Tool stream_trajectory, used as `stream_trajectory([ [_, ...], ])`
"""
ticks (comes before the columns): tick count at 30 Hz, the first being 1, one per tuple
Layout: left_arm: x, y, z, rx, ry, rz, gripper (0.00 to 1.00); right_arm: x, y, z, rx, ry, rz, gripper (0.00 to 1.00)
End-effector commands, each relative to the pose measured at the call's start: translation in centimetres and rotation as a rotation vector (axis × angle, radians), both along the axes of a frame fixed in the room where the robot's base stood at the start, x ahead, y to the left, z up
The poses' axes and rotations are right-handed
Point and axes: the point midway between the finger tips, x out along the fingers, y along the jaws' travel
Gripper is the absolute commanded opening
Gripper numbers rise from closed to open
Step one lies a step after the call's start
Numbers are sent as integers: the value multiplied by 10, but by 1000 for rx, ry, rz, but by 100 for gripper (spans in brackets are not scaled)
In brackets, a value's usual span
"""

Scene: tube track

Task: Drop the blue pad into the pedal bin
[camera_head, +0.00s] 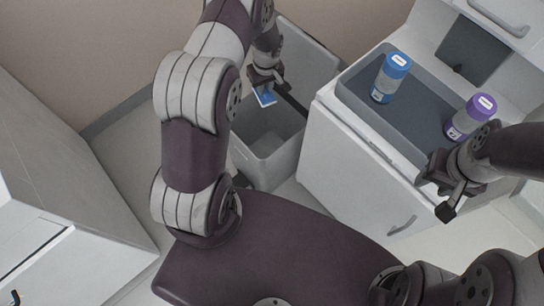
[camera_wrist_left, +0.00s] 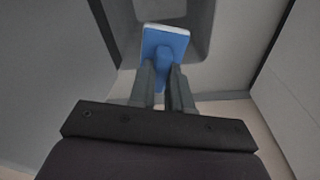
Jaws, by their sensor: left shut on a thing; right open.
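My left gripper (camera_head: 268,86) is shut on the blue pad (camera_head: 265,97) and holds it over the open mouth of the grey pedal bin (camera_head: 272,160). In the left wrist view the blue pad (camera_wrist_left: 164,44), with a pale top edge, sits between the fingertips of my left gripper (camera_wrist_left: 166,75). The bin's lid (camera_head: 306,62) stands raised behind the gripper. The bin's inside looks empty where I can see it; my left arm hides part of its left side. My right gripper (camera_head: 447,197) is open and empty in front of the white cabinet.
A grey tray (camera_head: 372,118) on the white cabinet (camera_head: 345,170) right of the bin holds a blue-capped bottle (camera_head: 391,77) and a purple-capped bottle (camera_head: 470,117). A white cabinet (camera_head: 60,190) stands at the left. A wall is behind the bin.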

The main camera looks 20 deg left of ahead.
Motion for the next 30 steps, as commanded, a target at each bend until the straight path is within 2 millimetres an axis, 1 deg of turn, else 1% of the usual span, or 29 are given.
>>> stream_trajectory([
  [1,4,6,-22,0,-4,46,0,0,0,-28,0,-1,0,43],
  [3,6,12,-24,-2,-5,99,0,0,0,-37,0,-2,0,43],
  [7,8,16,-25,-3,-5,139,0,0,0,-42,0,-2,0,43],
  [10,8,16,-32,-4,-4,142,0,0,0,-46,0,-3,0,43],
  [18,7,16,-72,-3,-4,139,0,0,0,-79,0,-2,0,43],
  [21,8,15,-80,-3,-5,138,0,0,0,-85,0,-2,0,43],
  [29,8,15,-79,-3,-5,137,0,0,0,-83,0,-2,0,43],
  [30,8,15,-79,-3,-5,137,31,0,0,-83,0,-2,0,43],
])
